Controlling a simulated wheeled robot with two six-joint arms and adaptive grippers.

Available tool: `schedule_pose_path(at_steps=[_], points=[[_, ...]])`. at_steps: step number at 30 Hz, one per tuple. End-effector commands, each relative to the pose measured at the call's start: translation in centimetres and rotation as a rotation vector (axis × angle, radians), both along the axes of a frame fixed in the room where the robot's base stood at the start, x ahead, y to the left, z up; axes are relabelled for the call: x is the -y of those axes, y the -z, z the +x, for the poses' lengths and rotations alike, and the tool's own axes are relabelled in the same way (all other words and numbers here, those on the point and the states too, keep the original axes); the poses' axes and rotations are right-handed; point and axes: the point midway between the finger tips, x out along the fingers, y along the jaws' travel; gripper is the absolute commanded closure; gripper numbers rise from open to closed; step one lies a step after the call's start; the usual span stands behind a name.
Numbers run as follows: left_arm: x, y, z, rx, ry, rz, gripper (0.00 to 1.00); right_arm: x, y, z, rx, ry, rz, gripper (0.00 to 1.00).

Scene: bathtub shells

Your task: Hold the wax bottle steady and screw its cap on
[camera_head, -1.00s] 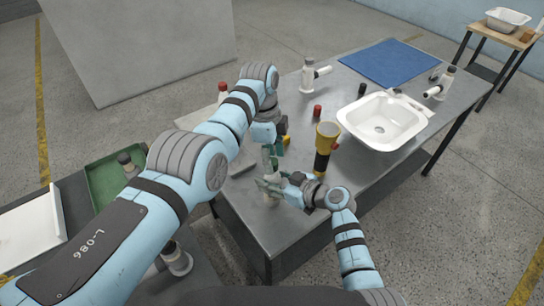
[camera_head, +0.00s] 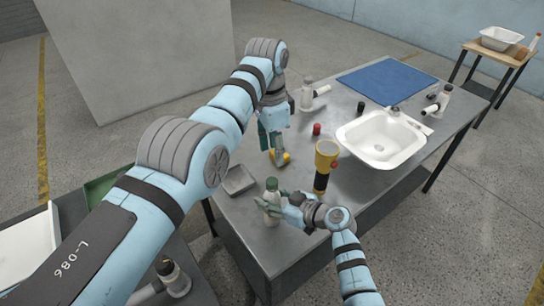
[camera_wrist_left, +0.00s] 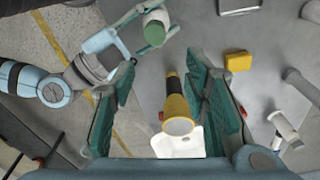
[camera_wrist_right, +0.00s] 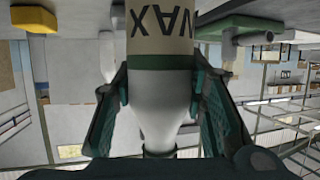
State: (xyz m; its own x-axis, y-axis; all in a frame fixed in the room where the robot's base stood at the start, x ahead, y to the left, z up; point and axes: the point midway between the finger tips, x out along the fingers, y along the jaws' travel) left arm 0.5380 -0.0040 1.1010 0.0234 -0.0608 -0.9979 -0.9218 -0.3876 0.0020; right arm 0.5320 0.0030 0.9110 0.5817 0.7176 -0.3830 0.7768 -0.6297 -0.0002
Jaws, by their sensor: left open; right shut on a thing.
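The white wax bottle (camera_head: 270,212) stands upright near the table's front left part, with a green cap (camera_head: 272,184) on its top. My right gripper (camera_head: 272,205) is shut around the bottle's body. In the right wrist view the bottle (camera_wrist_right: 160,45) shows its WAX label and a green band between the fingers. My left gripper (camera_head: 273,148) is open and empty, above the table beyond the bottle. In the left wrist view the green cap (camera_wrist_left: 155,34) is apart from its fingers, at the upper left. I cannot tell how tightly the cap sits.
A yellow-and-black torch-like object (camera_head: 325,165) stands right of the bottle. A yellow block (camera_head: 281,158) lies below my left gripper. A grey dish (camera_head: 239,180) lies left of it. A white basin (camera_head: 350,130), red cap (camera_head: 317,128) and blue mat (camera_head: 385,75) occupy the table farther back.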

Motion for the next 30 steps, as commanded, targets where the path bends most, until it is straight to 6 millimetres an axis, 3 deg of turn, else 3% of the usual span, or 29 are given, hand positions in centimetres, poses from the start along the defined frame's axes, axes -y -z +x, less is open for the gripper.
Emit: schedule_pose_path(at_steps=[6,15,20,21,25,30], points=[[-0.1,-0.2,-0.3,-0.049,-1.032,0.010,0.59,0.0,0.0,0.0,-0.001,0.000,-0.001,1.00],[-0.4,1.3,-1.1,-0.086,-2.478,0.005,0.59,0.0,0.0,0.0,0.000,0.000,0.000,1.00],[-0.4,1.7,-1.1,-0.092,-3.060,-0.026,0.59,0.0,0.0,0.0,0.001,0.000,-0.001,1.00],[-0.4,1.7,-1.0,0.093,3.122,0.036,0.59,0.0,0.0,0.0,0.001,0.000,-0.001,1.00],[-0.4,1.7,-1.0,0.087,2.940,0.046,0.59,0.0,0.0,0.0,0.001,0.001,-0.001,1.00],[-0.4,1.7,-1.0,0.086,2.906,0.047,0.59,0.0,0.0,0.0,0.001,0.001,-0.001,1.00]])
